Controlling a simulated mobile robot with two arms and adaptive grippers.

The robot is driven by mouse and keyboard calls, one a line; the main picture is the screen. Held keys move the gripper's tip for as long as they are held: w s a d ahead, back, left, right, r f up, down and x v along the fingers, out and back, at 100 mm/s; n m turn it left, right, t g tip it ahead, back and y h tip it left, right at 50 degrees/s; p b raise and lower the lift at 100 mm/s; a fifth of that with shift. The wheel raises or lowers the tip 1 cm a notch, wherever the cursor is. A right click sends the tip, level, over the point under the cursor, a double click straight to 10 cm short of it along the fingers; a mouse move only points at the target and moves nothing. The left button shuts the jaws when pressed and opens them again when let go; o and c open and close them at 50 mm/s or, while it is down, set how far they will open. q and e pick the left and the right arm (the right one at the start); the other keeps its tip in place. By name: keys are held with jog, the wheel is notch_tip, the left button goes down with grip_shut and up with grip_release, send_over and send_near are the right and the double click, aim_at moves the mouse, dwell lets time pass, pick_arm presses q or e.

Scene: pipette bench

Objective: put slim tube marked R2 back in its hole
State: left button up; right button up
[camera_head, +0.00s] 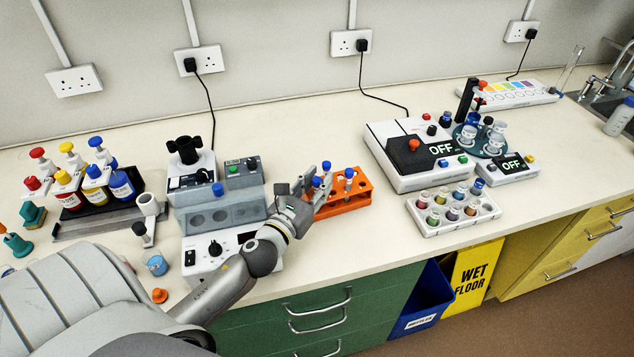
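An orange rack (358,200) stands near the front edge of the bench, left of centre. A slim tube with a blue cap (348,180) stands upright in it. Two more blue caps show at the rack's left side, beside my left gripper (316,190): a front cap (317,181) and a back cap (327,165). My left gripper reaches over the rack's left end, its fingers close around or beside the front cap. I cannot tell whether they grip that tube. The R2 mark is too small to read, and my gripper hides part of the rack. My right gripper is out of view.
A grey block device (218,213) stands close left of the rack. A white tray of colourful vials (453,224) and a white device reading OFF (400,168) stand to the right. Bare bench lies behind the rack and between it and the white tray.

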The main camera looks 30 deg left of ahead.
pick_arm(q)
jog(key=shift+o, duration=0.9)
notch_tip(320, 180, up, 10)
jog(key=shift+f, duration=0.1)
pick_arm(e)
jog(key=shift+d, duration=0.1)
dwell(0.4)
